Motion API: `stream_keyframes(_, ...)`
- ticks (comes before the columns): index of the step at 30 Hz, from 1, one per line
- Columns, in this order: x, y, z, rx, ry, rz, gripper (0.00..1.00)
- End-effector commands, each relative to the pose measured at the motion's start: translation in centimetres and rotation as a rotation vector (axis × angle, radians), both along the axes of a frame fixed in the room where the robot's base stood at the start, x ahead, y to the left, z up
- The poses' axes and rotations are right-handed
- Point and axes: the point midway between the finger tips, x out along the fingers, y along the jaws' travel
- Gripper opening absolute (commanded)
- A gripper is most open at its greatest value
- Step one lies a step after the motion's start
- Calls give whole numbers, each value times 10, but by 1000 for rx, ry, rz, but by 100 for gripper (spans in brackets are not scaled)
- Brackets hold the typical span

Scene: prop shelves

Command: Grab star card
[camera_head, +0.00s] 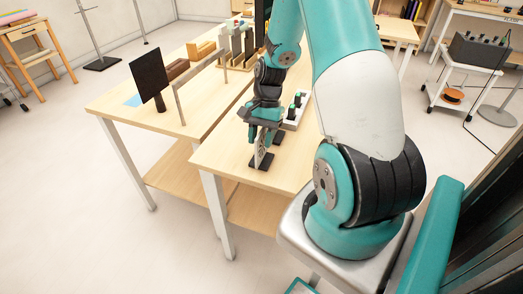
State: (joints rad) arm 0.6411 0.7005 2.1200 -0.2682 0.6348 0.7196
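My gripper (262,121) points down over the near end of the right-hand wooden table (222,155). Below its fingers a narrow pale upright piece (261,150), seen nearly edge-on, rises by a black base (261,162) on the tabletop. It may be a card, but no star mark is readable from here. The fingers are close to its top. I cannot tell whether they touch it or how far they are apart. A second black base (279,139) lies just behind, partly hidden by my gripper and arm.
A white block with green-topped pieces (295,108) stands close behind my gripper. On the left table are a black panel on a handle (149,75), a pale upright frame (180,103) and wooden blocks (201,49). Open floor (90,210) lies left.

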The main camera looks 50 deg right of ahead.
Motion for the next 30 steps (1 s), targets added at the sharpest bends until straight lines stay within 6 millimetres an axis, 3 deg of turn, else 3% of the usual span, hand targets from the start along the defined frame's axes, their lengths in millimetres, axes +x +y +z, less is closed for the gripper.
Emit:
stream_keyframes(28,0,0,-5,-1,-1,0,38)
stream_keyframes(30,0,0,-5,-1,-1,0,24)
